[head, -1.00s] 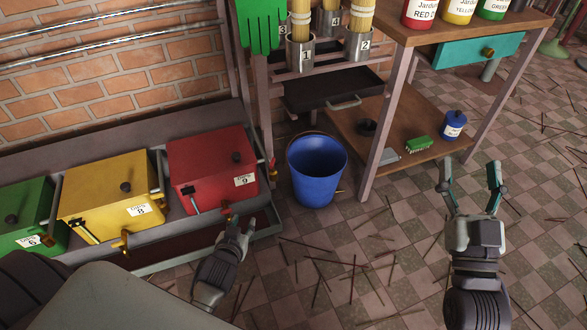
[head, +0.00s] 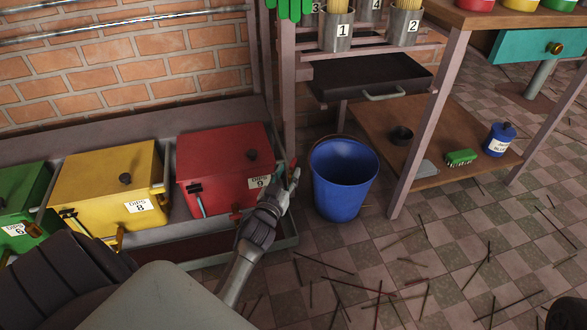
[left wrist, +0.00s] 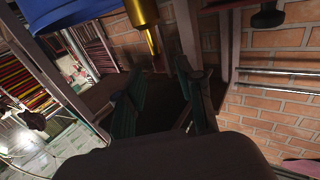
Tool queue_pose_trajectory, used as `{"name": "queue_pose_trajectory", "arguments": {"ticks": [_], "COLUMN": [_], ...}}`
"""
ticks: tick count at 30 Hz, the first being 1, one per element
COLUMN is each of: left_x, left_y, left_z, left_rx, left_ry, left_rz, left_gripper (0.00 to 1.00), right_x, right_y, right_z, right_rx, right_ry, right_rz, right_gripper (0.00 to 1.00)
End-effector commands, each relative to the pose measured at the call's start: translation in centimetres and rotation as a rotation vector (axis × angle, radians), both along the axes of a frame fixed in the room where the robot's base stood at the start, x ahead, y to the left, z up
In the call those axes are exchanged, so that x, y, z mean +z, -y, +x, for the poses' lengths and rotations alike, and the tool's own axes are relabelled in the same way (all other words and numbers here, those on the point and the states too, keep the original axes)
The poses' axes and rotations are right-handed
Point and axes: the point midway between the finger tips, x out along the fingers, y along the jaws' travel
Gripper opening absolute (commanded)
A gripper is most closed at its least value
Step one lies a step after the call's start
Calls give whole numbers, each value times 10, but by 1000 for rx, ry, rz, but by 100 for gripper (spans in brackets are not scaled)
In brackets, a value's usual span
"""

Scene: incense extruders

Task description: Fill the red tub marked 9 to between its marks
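The red tub (head: 222,160) stands at the right end of the row, its lid with a dark knob closed. Its label 9 (head: 259,182) faces front. A pale upright gauge tube (head: 200,203) is at its front left; its marks and level are too small to read. My left gripper (head: 284,178) is close by that lever. In the left wrist view its teal fingers (left wrist: 158,75) are apart, with a brass pipe (left wrist: 143,28) ahead. My right gripper is out of view.
The yellow tub 8 (head: 108,180) and green tub 6 (head: 22,205) stand to the left. A blue bucket (head: 343,185) stands just right of my left gripper. A wooden shelf unit (head: 372,140) is beyond it. Sticks litter the open tiled floor.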

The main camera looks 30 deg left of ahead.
Motion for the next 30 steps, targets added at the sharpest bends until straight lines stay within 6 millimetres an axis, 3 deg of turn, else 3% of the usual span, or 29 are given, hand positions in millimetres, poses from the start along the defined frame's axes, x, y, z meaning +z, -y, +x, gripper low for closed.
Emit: {"name": "queue_pose_trajectory", "arguments": {"ticks": [3,9,20,27,30], "left_x": [-3,-2,0,0,0], "left_y": [-6,-11,-12,-12,-12], "left_z": [22,43,47,47,47], "left_rx": [-1,-1,-1,-1,-1], "left_ry": [1,0,-1,-1,-1], "left_rz": [3,1,0,0,0], "left_gripper": [38,38,38,0,0], "right_x": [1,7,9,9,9], "right_y": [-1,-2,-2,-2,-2], "right_z": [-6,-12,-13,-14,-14], "right_rx": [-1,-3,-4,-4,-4], "right_ry": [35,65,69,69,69], "right_rz": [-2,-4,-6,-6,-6], "right_gripper": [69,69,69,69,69]}}
